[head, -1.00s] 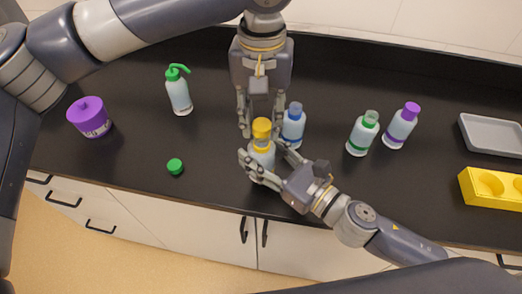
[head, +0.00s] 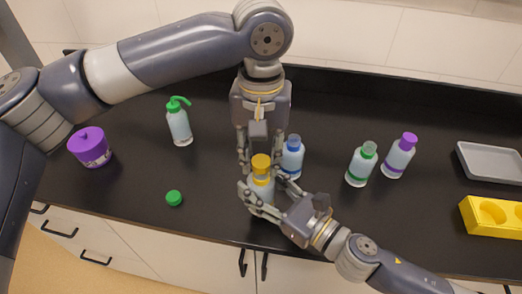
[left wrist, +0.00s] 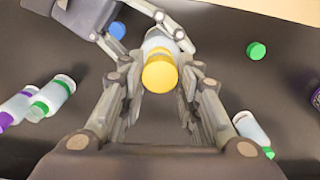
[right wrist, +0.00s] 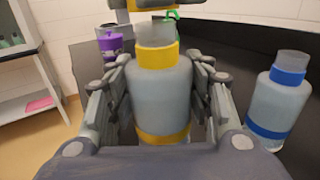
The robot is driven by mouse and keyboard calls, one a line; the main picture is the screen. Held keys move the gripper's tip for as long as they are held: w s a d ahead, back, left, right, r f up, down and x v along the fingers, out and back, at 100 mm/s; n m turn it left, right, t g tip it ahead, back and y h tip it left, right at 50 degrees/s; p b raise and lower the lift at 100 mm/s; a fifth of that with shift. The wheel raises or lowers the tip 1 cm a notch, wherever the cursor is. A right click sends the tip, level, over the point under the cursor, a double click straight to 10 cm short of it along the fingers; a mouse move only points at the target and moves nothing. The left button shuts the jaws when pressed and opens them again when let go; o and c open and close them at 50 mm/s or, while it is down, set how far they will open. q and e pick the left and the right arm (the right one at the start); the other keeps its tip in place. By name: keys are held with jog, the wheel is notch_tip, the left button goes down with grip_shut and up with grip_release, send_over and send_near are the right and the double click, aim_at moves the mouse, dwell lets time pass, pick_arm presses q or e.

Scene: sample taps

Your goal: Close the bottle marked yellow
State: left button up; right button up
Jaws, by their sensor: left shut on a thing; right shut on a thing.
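The bottle marked yellow (head: 262,188) stands upright near the front of the black bench, with a yellow band and neck ring in the right wrist view (right wrist: 158,95). My right gripper (head: 262,196) is shut around its body. My left gripper (head: 259,168), reaching down from above, is shut on the yellow cap (head: 261,162). The cap fills the space between its fingers in the left wrist view (left wrist: 160,75).
A blue-marked bottle (head: 292,160) stands close at the right. Green-marked (head: 360,167) and purple-marked (head: 398,158) bottles, a grey tray (head: 490,150) and a yellow rack (head: 485,223) are farther right. A loose green cap (head: 174,198), wash bottle (head: 180,128) and purple jar (head: 91,150) are left.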

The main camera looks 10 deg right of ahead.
pick_arm(q)
jog(key=shift+f, duration=0.45)
jog(key=shift+f, duration=0.55)
dwell(0.3)
